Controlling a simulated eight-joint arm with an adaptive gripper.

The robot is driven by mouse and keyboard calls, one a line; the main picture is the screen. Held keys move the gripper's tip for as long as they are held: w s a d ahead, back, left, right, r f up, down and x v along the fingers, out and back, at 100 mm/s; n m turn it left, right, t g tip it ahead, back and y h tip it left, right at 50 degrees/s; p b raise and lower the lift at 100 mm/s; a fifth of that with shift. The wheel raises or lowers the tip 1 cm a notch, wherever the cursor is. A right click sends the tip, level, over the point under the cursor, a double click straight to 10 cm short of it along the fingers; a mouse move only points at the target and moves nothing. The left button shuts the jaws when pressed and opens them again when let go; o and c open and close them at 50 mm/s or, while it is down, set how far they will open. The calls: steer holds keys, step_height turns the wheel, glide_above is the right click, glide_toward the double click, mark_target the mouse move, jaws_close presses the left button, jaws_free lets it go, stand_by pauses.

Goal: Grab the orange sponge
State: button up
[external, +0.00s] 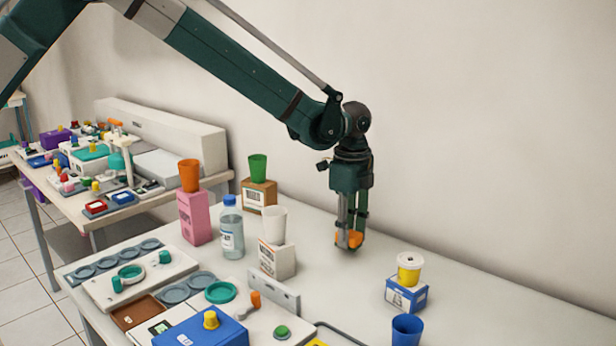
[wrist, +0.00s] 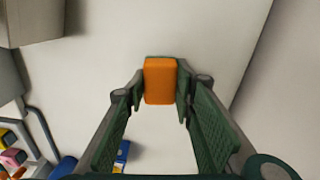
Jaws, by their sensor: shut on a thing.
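The orange sponge (external: 350,239) is a small block between the fingertips of my gripper (external: 349,232) in the external view. My gripper points straight down, to the right of the white cup. In the wrist view the orange sponge (wrist: 160,80) sits between both fingers of my gripper (wrist: 159,88), which touch it on its left and right sides. The gripper is shut on it. The sponge is at or just above the white table top; I cannot tell whether it touches.
A blue-and-white box (external: 406,294) with a yellow cup (external: 410,268) on it and a blue cup (external: 407,330) stand to the right. A white cup (external: 273,224) on a white box, a bottle (external: 231,228) and a pink box (external: 194,217) stand to the left. A wall rises behind.

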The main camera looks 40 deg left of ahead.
step_height(320, 180, up, 7)
steer(key=shift+r+p, duration=0.2)
steer(key=shift+p, duration=0.1)
stand_by(0.6)
